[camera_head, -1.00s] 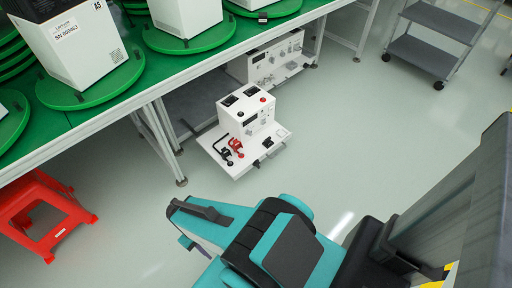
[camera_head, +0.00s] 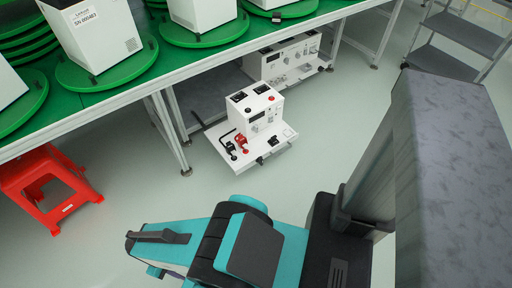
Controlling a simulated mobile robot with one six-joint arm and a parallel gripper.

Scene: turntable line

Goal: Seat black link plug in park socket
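A white test unit (camera_head: 262,122) stands on a white pull-out shelf (camera_head: 226,157) below the green bench. On its top are two black socket-like blocks, one at the left (camera_head: 239,97) and one at the right (camera_head: 262,89). A black part with a lead (camera_head: 231,149) lies at the shelf's left, beside a red part (camera_head: 242,144). A small black piece (camera_head: 273,141) sits on the shelf's right side. I cannot tell which black part is the link plug, or which spot is the park socket. My teal arm is in the foreground, apart from the unit; its gripper is not visible.
A second white unit (camera_head: 289,57) stands further back under the bench. The bench leg (camera_head: 176,135) is just left of the shelf. A red stool (camera_head: 49,187) is at the left and a grey cart (camera_head: 456,40) at the upper right. The floor between is clear.

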